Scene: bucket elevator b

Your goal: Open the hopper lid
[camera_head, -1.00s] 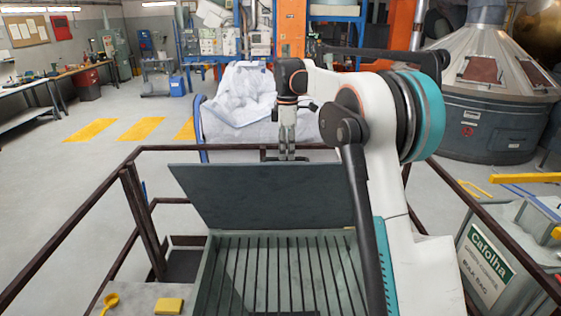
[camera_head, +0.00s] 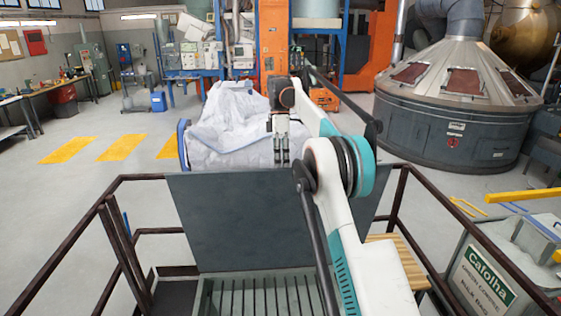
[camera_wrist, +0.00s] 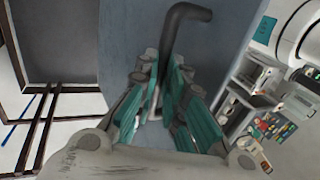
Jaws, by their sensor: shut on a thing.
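The hopper lid (camera_head: 240,222) is a dark grey panel standing steeply raised, its lower edge at the back of the hopper. The hopper (camera_head: 225,292) shows its slatted grate in front of the lid, partly covered by my arm. My gripper (camera_head: 281,160) is at the lid's top edge. In the wrist view, my gripper (camera_wrist: 160,100) has its teal-padded fingers shut around the dark bent handle (camera_wrist: 180,25) against the grey lid face (camera_wrist: 235,25). The far end of the grip is partly hidden between the pads.
Brown railings (camera_head: 110,200) surround the hopper on both sides. A white bulk bag (camera_head: 235,130) lies behind the lid. A large conical vessel (camera_head: 455,110) is at the back right. Open floor lies left.

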